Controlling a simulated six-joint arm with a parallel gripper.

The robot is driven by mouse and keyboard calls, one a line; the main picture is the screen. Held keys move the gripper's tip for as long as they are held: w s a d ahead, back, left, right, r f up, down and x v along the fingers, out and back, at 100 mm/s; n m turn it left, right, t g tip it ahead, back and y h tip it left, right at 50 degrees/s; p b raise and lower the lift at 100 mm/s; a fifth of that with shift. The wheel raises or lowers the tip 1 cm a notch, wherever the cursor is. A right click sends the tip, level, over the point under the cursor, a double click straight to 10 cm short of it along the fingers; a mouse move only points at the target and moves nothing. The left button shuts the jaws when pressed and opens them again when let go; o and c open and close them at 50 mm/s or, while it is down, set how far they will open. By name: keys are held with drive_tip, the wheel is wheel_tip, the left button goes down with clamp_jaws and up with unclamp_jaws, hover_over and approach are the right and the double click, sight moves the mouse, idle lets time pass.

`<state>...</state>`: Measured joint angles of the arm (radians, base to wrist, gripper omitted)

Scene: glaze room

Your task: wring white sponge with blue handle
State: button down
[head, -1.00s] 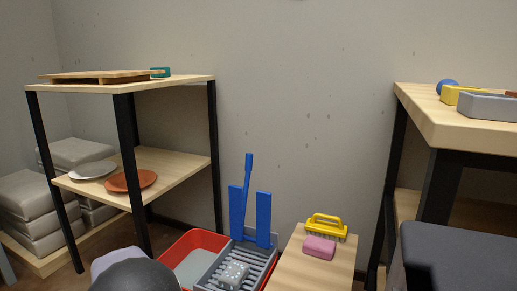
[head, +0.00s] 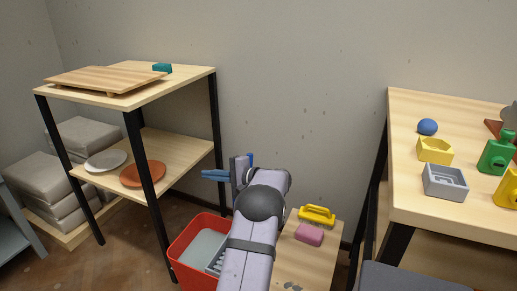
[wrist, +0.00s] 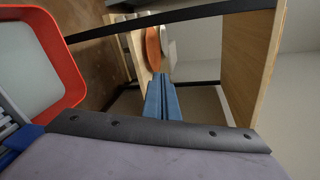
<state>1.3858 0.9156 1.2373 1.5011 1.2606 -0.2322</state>
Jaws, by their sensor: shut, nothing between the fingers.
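My gripper (head: 206,174) is shut and empty. Its blue fingers point left, above the red tub (head: 180,252) and in front of the left shelf. In the wrist view the shut fingers (wrist: 161,80) point at that shelf. The grey slatted wringer (head: 214,264) is mostly hidden behind my arm; a blue piece (head: 251,159), perhaps its lever, shows beside my wrist. The white sponge is hidden. The red tub (wrist: 62,60) and a blue part of the wringer (wrist: 20,140) show at the wrist view's left.
A pink block (head: 309,235) and a yellow-handled brush (head: 317,214) lie on a low wooden stand right of my arm. The left shelf (head: 190,82) bears a wooden board and plates. The right table (head: 410,195) holds a blue ball, yellow and grey blocks and bottles.

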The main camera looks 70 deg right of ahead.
drive_tip(key=s+d+r+m+h+p, duration=0.1)
drive_tip(key=s+d+r+h+p, duration=0.1)
drive_tip(key=s+d+r, duration=0.25)
drive_tip(key=s+d+f+m+h, duration=0.1)
drive_tip(key=s+d+f+h, duration=0.1)
drive_tip(key=s, duration=0.6)
drive_tip(key=s+d+f+m+h+b, duration=0.1)
drive_tip(key=s+d+f+m+h, duration=0.1)
drive_tip(key=s+d, duration=0.4)
drive_tip(key=shift+s+d+f+g+h, duration=0.4)
drive_tip(key=shift+s+f+h, duration=0.45)
drive_tip(key=shift+s, duration=0.4)
drive_tip(key=shift+w, duration=0.2)
drive_tip(key=b+x, duration=0.3)
drive_tip(key=x, duration=0.7)
drive_tip(key=shift+w+a+r, duration=0.1)
drive_tip(key=shift+a+r, duration=0.05)
drive_tip(key=shift+a, duration=0.5)
drive_tip(key=shift+w+a+r, duration=0.1)
drive_tip(key=shift+a+r, duration=0.05)
drive_tip(key=shift+a, duration=0.45)
drive_tip(key=shift+w+a+r, duration=0.1)
drive_tip(key=shift+a+r, duration=0.1)
drive_tip(key=shift+a, duration=0.45)
drive_tip(key=shift+a+b, duration=0.15)
drive_tip(key=shift+b, duration=0.2)
